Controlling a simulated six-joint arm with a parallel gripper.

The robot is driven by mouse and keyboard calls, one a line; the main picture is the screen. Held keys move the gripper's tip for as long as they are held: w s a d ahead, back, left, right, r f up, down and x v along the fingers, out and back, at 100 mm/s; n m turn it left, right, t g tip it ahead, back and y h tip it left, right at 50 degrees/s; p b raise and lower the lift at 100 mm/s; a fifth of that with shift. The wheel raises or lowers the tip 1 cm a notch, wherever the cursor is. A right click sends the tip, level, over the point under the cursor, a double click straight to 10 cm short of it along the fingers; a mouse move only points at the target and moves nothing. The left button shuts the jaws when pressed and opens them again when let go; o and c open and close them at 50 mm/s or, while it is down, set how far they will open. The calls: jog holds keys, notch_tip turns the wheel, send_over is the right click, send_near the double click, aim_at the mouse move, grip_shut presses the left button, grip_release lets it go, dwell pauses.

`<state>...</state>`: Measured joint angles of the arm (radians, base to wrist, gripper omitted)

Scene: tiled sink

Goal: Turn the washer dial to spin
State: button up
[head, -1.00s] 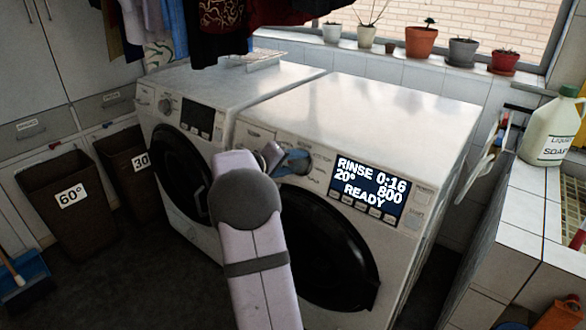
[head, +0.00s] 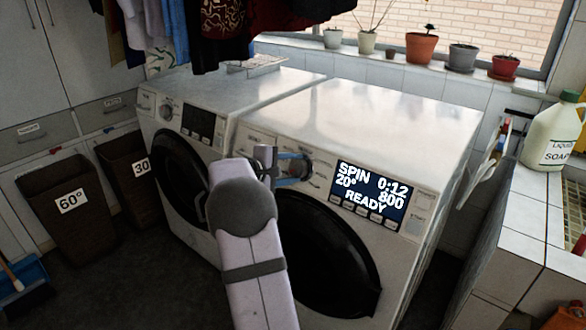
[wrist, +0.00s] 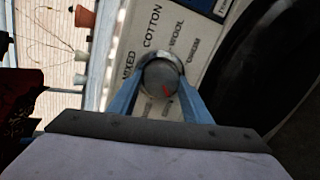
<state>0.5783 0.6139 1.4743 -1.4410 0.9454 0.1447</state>
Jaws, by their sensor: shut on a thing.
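The washer (head: 400,110) on the right has a display (head: 371,193) that reads SPIN 0:12, 20°, 800, READY. Its round dial (wrist: 160,77) shows in the wrist view, with a small red mark on its face and printed labels such as MIXED, COTTON and WOOL around it. My gripper (wrist: 160,85) has blue fingers on either side of the dial and is shut on it. In the head view my gripper (head: 291,168) is at the dial on the front panel, and my arm covers part of the washer's front.
A second washer (head: 240,90) stands to the left. Laundry bins (head: 65,225) marked 60° and 30 are at the far left. A soap jug (head: 548,135) stands on the tiled counter at right. Clothes (head: 200,30) hang above, and potted plants (head: 421,47) line the sill.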

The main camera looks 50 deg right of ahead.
dwell(0.4)
jog(key=o, duration=1.1)
jog(key=shift+c, duration=0.2)
jog(key=b+v, duration=0.1)
jog(key=v, duration=0.6)
jog(key=shift+a, duration=0.15)
